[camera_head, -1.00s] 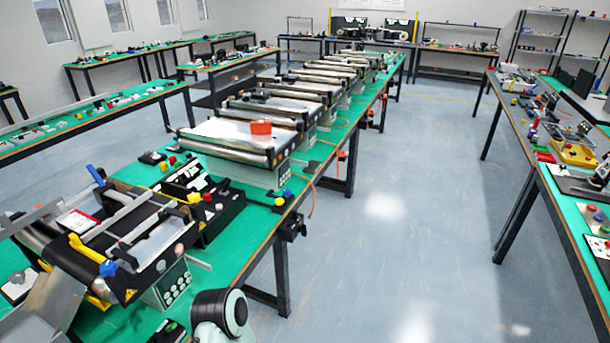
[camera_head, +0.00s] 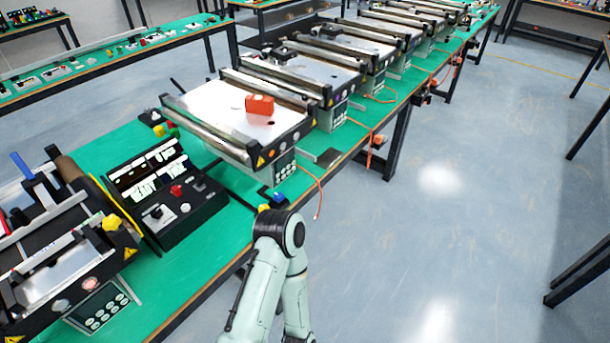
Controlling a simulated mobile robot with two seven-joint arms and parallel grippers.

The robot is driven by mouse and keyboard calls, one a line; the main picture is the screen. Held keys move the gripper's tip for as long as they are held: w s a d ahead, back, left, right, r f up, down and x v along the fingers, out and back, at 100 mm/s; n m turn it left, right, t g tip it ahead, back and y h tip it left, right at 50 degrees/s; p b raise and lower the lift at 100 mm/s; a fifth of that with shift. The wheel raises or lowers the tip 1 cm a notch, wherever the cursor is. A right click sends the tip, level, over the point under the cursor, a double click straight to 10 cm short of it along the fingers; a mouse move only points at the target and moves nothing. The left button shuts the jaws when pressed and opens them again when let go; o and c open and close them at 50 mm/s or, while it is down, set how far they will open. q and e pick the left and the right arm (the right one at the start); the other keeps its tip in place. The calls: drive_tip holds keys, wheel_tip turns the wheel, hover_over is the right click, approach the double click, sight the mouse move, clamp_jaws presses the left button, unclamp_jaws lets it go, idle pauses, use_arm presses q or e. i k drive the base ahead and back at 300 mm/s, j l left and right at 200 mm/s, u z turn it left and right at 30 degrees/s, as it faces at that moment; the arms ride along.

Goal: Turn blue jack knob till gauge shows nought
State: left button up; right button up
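A small blue knob (camera_head: 278,197) sits at the front edge of the green bench, just beyond a yellow knob (camera_head: 264,208). I cannot tell whether this blue knob is on a jack. A blue lever (camera_head: 22,165) stands on the near conveyor (camera_head: 45,265) at the far left. A gauge cannot be made out. One of my pale green arms rises from the bottom, and its dark joint is just in front of the yellow and blue knobs in the picture. Neither gripper is visible.
A black control box (camera_head: 165,200) with a red button stands beside the near conveyor. A mini conveyor (camera_head: 235,125) carries an orange-red block (camera_head: 259,105). Several more conveyors line the green bench (camera_head: 215,245). Orange cables hang over its edge. The floor (camera_head: 440,230) on the right is clear.

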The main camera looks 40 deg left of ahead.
sight(277, 196)
drive_tip(key=i+j+z, duration=0.1)
drive_tip(key=i+z, duration=0.3)
drive_tip(key=i, duration=0.15)
drive_tip(key=i+j+z, duration=0.25)
drive_tip(key=i+z, duration=0.25)
drive_tip(key=z, duration=6.9)
